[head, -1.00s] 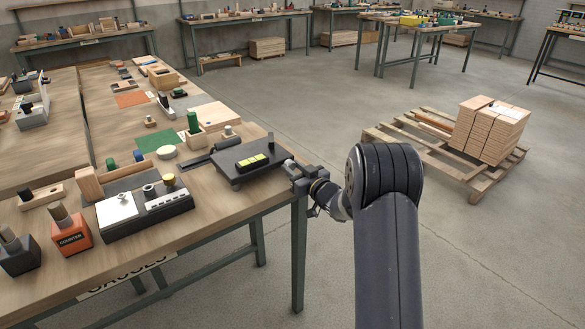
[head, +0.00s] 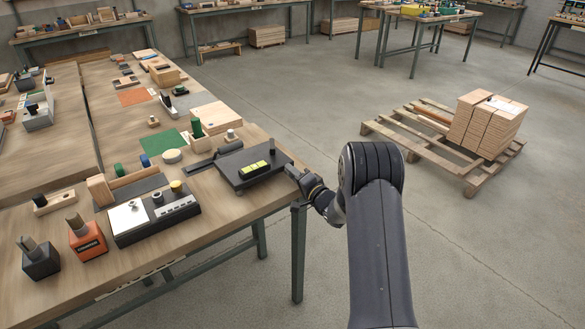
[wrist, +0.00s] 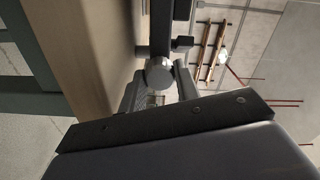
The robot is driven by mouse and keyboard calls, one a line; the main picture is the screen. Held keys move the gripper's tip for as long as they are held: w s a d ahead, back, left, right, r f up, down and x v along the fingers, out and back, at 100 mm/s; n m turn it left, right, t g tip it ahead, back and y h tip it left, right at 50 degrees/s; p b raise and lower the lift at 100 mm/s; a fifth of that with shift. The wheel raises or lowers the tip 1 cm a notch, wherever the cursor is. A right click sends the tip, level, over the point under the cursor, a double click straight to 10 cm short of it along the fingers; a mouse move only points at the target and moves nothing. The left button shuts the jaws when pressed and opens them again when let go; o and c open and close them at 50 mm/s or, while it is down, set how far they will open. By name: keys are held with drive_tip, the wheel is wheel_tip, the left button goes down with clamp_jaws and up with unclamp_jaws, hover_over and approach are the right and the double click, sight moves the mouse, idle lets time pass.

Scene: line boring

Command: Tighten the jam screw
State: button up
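A dark flat fixture (head: 229,165) with a yellow-green block (head: 254,168) on top lies near the right edge of the workbench. My gripper (head: 294,173) is at the fixture's right side, level with it, over the bench edge. From the head view I cannot tell whether they touch. In the wrist view a round grey screw-like end (wrist: 159,73) shows near the middle, close to the wooden bench edge; I cannot be sure that it is the jam screw.
The bench (head: 215,217) also holds a black box with a white panel (head: 127,219), an orange counter block (head: 88,241) and a green mat (head: 163,143). The floor right of the bench is open. A pallet (head: 417,149) with stacked boards (head: 487,124) stands farther right.

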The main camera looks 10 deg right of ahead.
drive_tip(key=o, duration=0.4)
drive_tip(key=v, duration=0.7)
drive_tip(key=shift+b, duration=0.3)
drive_tip(key=shift+w, duration=0.1)
drive_tip(key=x, duration=0.7)
drive_tip(key=shift+f, duration=0.1)
drive_tip(key=n+b, duration=0.2)
drive_tip(key=n, duration=0.2)
drive_tip(key=shift+n, duration=0.3)
drive_tip(key=shift+n+b, duration=0.8)
drive_tip(key=shift+n, duration=0.9)
